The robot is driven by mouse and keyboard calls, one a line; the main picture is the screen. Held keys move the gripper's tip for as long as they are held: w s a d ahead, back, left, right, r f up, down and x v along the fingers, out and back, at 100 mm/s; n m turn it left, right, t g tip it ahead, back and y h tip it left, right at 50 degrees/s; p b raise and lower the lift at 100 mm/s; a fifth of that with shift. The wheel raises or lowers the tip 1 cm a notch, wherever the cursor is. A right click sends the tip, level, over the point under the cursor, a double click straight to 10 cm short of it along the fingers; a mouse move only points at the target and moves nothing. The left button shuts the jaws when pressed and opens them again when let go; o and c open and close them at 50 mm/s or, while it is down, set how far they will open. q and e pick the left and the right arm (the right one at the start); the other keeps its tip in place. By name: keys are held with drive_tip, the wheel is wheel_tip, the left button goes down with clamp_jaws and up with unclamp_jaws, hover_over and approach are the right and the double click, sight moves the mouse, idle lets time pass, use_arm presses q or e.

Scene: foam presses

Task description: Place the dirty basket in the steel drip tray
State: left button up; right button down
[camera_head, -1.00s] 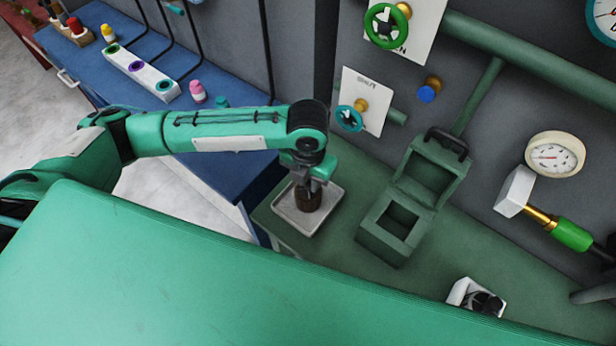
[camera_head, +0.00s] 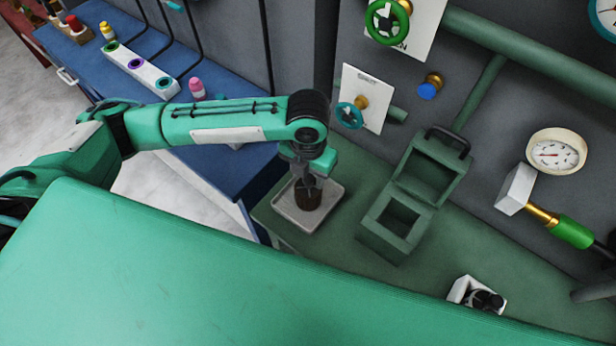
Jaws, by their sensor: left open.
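The dirty basket (camera_head: 307,198), a small dark brown cylinder, stands in the steel drip tray (camera_head: 334,193), a shallow grey square tray on the green bench. My left gripper (camera_head: 309,184) points down from above the tray, right over the basket. Its jaws are open and its fingertips are at or just above the basket's top; whether they touch it cannot be told. The wrist hides part of the basket's top. My right gripper is not in view.
A green box with its lid open (camera_head: 398,228) stands right of the tray. A white holder with a black part (camera_head: 478,295) sits near the bench's front. Valves, pipes and a gauge (camera_head: 556,153) are on the wall behind. A blue bench (camera_head: 215,165) is at left.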

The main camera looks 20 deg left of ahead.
use_arm(q)
wheel_tip(320, 180, up, 10)
drive_tip(key=b, duration=0.2)
idle(0.4)
drive_tip(key=shift+s, duration=0.1)
